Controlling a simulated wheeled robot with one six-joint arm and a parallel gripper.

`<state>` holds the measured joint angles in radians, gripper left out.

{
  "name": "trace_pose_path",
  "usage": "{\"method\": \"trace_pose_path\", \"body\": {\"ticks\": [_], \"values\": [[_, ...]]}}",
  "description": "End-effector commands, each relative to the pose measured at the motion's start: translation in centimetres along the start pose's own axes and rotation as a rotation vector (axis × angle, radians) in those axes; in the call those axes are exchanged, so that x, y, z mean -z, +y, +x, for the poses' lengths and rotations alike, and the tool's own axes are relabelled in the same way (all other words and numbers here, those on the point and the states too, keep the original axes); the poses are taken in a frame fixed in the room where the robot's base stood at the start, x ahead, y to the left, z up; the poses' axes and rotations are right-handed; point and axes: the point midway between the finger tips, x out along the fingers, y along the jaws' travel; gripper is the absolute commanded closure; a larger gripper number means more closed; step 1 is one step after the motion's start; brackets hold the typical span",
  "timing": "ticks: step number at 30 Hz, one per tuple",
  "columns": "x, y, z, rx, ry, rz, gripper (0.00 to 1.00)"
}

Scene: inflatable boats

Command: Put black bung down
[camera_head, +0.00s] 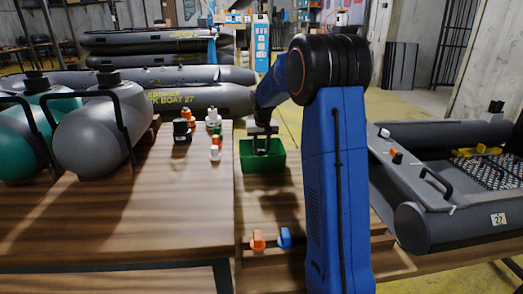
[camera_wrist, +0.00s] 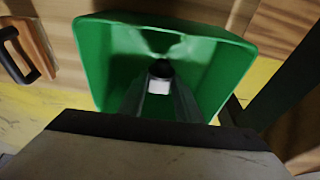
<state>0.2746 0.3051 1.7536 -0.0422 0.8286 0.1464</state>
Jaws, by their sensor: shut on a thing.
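My gripper (camera_head: 261,146) points down into the green bin (camera_head: 263,162) on the wooden bench. In the wrist view my gripper (camera_wrist: 159,92) has its fingers shut on the black bung (camera_wrist: 161,68), a small piece with a black part and a pale, whitish part. The open green bin (camera_wrist: 105,60) surrounds the fingertips in that view. I cannot tell whether the bung touches the bin's floor. In the head view the bung is hidden by the bin and the fingers.
Several small black, white and red fittings (camera_head: 182,130) stand on the raised table left of the bin. An orange piece (camera_head: 257,240) and a blue piece (camera_head: 285,237) lie nearer on the bench. A grey inflatable boat (camera_head: 425,222) is at the right. Grey and teal tubes (camera_head: 88,140) lie at the left.

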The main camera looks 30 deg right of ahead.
Motion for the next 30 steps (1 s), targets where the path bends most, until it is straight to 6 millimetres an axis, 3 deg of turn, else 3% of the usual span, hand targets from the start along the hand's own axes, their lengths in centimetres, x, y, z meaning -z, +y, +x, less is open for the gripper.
{"method": "trace_pose_path", "body": {"ticks": [24, 25, 27, 30], "values": [[-0.2, 0.0, 1.1, 0.000, 0.001, 0.000, 0.95], [-0.2, 0.0, 1.1, 0.000, 0.001, 0.000, 0.62], [-0.2, 0.0, 1.1, 0.000, 0.001, 0.000, 0.51], [-0.2, 0.0, 1.1, 0.000, 0.001, 0.000, 0.51]]}}
